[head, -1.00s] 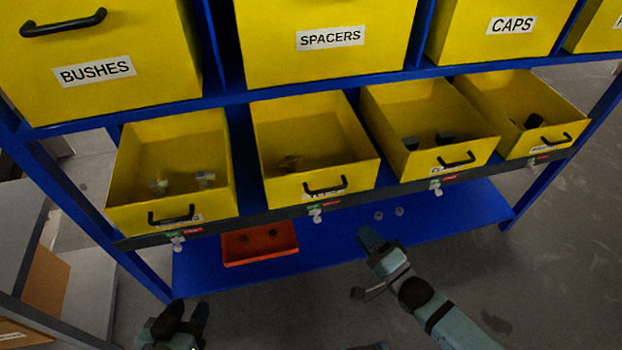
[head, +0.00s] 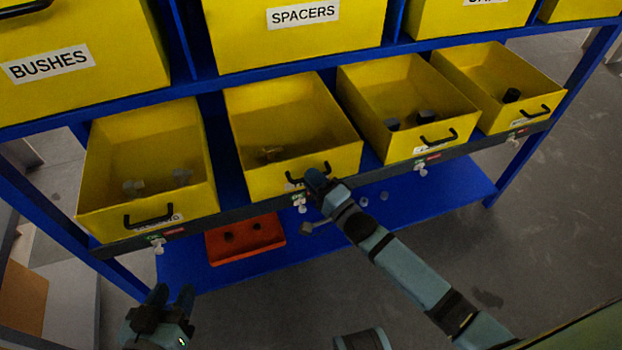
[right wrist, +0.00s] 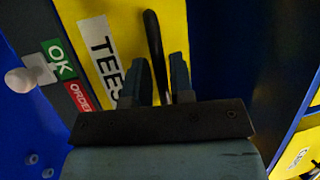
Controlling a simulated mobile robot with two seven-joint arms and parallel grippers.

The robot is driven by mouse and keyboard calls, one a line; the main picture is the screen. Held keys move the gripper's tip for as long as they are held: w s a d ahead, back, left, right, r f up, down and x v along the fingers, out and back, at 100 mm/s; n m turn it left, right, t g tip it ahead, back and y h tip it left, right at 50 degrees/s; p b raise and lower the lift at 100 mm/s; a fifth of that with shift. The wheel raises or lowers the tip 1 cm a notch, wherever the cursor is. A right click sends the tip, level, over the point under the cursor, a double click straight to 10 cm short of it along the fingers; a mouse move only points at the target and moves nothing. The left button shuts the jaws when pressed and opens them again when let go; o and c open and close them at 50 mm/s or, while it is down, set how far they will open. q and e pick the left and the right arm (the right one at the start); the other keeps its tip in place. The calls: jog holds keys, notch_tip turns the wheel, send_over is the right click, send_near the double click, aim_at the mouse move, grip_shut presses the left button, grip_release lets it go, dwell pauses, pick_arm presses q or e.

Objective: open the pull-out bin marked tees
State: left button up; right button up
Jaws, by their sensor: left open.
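My right gripper (head: 314,180) is at the bin's front, covering part of the handle and label in the head view. In the wrist view its fingers (right wrist: 160,80) lie either side of the handle bar; whether they press on it is unclear. My left gripper (head: 172,296) is open and empty, low at left.
Other yellow bins flank it, one left (head: 145,160) and two right (head: 405,105). Bins labelled BUSHES and SPACERS (head: 290,40) are above. A dark rail with white knobs and OK tags (right wrist: 58,58) runs below. An orange tray (head: 245,240) sits on the blue lower shelf (head: 440,190).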

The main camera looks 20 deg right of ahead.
jog(key=shift+w+a+r, duration=0.1)
jog(key=shift+w+a, duration=0.05)
jog(key=shift+w, duration=0.2)
grip_shut()
pick_arm(q)
jog(key=shift+w+r, duration=0.15)
jog(key=shift+r, duration=0.25)
pick_arm(e)
jog(key=shift+s, duration=0.1)
